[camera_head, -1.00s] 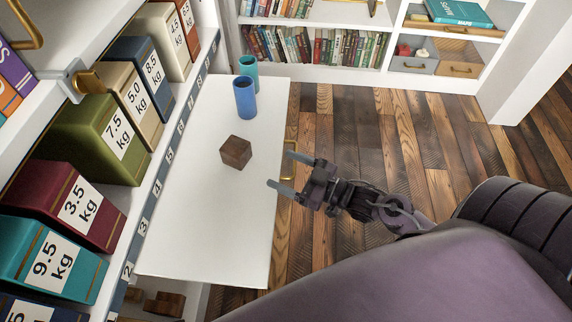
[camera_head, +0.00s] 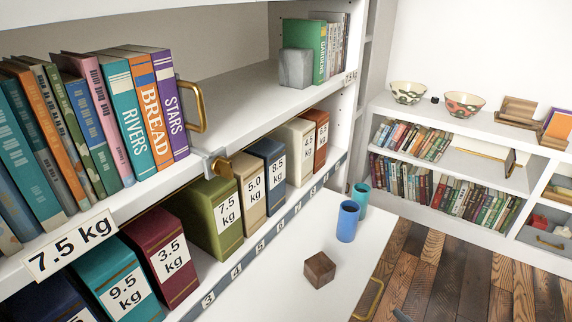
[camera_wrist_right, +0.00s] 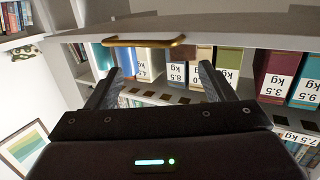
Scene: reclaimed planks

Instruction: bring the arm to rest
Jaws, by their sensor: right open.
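My right gripper (camera_wrist_right: 155,82) shows in the right wrist view with its two dark fingers spread wide. Nothing is between them. In the head view only a grey tip at the bottom edge, beside the brass handle of the white board, may belong to it. The wrist view is upside down and shows a board edge with a brass handle (camera_wrist_right: 143,42) beyond the fingers. My left gripper is in neither view.
The white board (camera_head: 270,295) carries a dark wooden cube (camera_head: 319,270), a blue cup (camera_head: 347,222) and a teal cup (camera_head: 361,195). Weight-labelled boxes (camera_head: 214,215) line the shelf at left. A low bookcase (camera_head: 455,160) stands behind. Wooden floor (camera_head: 450,270) is clear at right.

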